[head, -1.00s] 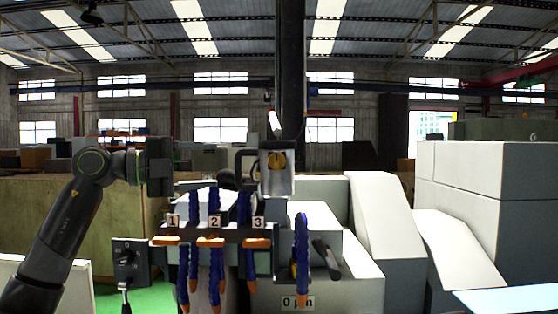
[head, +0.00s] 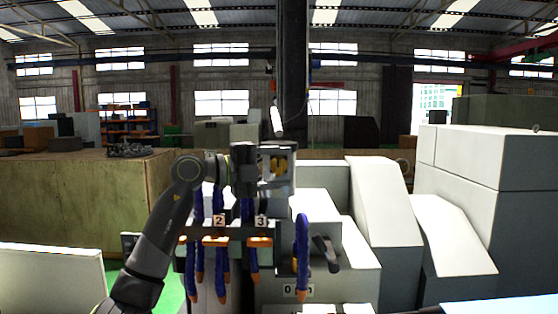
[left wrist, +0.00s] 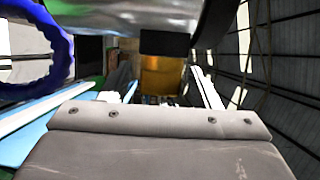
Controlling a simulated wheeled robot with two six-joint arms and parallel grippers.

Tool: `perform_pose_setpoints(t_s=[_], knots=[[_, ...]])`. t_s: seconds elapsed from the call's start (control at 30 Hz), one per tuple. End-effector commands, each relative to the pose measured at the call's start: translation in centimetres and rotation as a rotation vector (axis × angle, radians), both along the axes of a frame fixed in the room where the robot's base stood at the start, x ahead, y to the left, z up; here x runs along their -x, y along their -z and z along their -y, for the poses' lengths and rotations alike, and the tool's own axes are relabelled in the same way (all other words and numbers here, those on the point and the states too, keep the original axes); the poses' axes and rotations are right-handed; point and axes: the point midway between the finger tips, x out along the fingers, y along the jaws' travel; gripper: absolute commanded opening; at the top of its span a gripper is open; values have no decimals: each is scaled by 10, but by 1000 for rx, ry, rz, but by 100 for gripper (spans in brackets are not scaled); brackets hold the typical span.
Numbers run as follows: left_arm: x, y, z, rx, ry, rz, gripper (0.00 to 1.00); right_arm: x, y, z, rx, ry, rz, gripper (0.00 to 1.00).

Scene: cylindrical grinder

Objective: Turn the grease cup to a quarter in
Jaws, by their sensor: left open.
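The grease cup (head: 279,167), a yellow-gold knob, sits on the front of a grey housing at the machine's middle in the head view. A blurred gold part, likely the same cup, shows in the left wrist view (left wrist: 162,76). My left gripper (head: 245,168) is open, close beside the cup on its left and covering part of the housing. No contact can be made out. My right gripper is in neither view.
Blue hoses with orange tips (head: 302,255) hang below the cup; one also shows in the left wrist view (left wrist: 50,60). Number plates (head: 219,220) sit on the rail. A dark lever (head: 326,251) is at right. White machine covers (head: 385,205) fill the right side.

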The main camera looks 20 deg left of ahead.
Motion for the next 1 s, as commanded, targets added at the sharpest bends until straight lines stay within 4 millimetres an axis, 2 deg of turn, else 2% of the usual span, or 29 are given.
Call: perform_pose_setpoints(t_s=[0.27,0.63,1.0], knots=[[-1,0,1,0,-1,0,57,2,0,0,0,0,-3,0],[-1,0,1,0,0,0,12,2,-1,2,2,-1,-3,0],[-1,-1,2,-67,1,-17,12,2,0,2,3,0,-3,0]])
